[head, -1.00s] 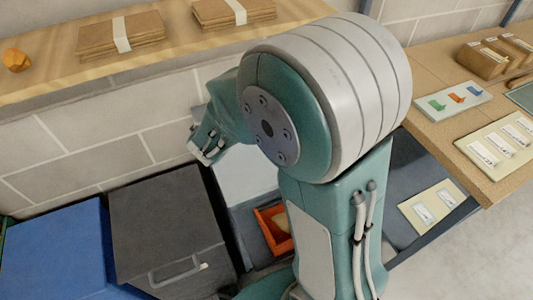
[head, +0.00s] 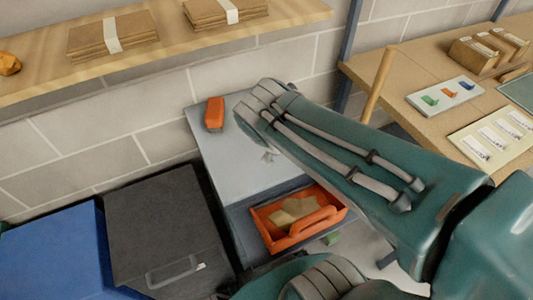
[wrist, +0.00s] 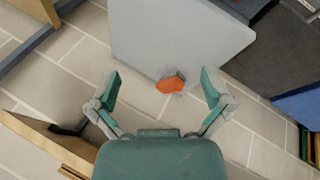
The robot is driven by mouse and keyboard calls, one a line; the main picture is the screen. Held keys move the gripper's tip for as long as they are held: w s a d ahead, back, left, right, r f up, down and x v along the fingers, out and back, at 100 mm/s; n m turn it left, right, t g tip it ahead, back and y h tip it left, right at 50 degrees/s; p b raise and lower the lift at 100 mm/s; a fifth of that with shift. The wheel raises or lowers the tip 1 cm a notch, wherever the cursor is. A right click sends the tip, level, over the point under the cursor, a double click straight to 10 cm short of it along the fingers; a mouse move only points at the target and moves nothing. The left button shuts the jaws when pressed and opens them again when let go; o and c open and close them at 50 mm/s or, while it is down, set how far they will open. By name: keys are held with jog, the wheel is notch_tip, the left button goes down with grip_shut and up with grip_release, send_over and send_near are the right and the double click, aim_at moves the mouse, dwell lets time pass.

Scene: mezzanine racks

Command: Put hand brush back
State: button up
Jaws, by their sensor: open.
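A small orange block-like thing (head: 215,114) sits near the back left edge of a light grey top (head: 222,160) by the wall. In the wrist view it shows as orange with grey around it (wrist: 171,84); it looks like the hand brush, but I cannot be sure. My gripper (wrist: 160,75) is open and empty, its two fingers spread to either side of the orange thing in that view. It appears to be short of touching it. In the head view my wrist hides most of the gripper. An orange handled tote (head: 285,240) holds tan contents below the grey top.
A wooden shelf (head: 180,55) with cardboard stacks runs above, along the block wall. A dark grey box (head: 165,225) and a blue box (head: 55,250) stand at left. A wooden table (head: 420,85) with cards and brown boxes is at right.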

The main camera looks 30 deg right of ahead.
jog(key=s+a+r+m+t+y, duration=0.1)
jog(key=s+a+r+m+y, duration=0.1)
jog(key=s+a+m+y, duration=0.2)
jog(key=shift+a+r+m, duration=0.25)
jog(key=shift+a+m, duration=0.05)
jog(key=shift+a, duration=0.25)
jog(key=shift+s+a, duration=0.15)
